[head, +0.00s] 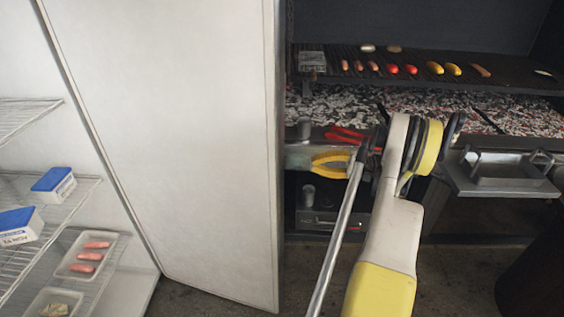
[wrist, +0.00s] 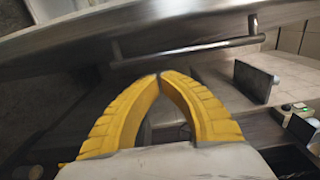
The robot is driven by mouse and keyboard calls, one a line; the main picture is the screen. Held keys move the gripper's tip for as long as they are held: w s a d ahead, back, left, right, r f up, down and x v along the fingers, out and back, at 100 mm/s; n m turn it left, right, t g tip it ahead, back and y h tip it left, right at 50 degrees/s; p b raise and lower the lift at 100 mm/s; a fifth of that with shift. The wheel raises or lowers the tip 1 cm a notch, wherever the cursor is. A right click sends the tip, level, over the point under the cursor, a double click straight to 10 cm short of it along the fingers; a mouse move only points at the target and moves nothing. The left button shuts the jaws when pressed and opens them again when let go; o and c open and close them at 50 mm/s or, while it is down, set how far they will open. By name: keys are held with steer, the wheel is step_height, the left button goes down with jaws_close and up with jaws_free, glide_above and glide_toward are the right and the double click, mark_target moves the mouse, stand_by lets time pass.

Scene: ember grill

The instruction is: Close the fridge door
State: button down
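The fridge door (head: 170,140) stands open as a large pale panel in the head view, with its free edge toward the grill. The open fridge interior (head: 70,240) shows at the left. My gripper (head: 335,163) is to the right of the door's free edge, apart from it in the picture; the real gap is hard to judge. In the wrist view its yellow fingers (wrist: 158,76) meet at the tips with nothing between them. Beyond them is a bar handle (wrist: 190,50) on a metallic panel; I cannot tell whether it belongs to the fridge door.
Fridge shelves hold blue-lidded boxes (head: 54,184) and a tray of sausages (head: 88,253). Behind my arm stands a grill (head: 425,70) with sausages and vegetables over coals. Red-handled tongs (head: 347,133) lie near my gripper. A metal side shelf (head: 500,185) juts out at right.

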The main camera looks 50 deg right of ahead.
mark_target(283, 172)
steer(key=shift+w+a+b, duration=0.6)
steer(key=shift+w+a, duration=0.2)
steer(key=shift+a, duration=0.85)
steer(key=shift+w+a+b, duration=0.55)
steer(key=shift+w+a, duration=0.25)
steer(key=shift+a, duration=0.9)
steer(key=shift+w+a+b, duration=0.6)
steer(key=shift+w+a, duration=0.2)
steer(key=shift+a, duration=0.85)
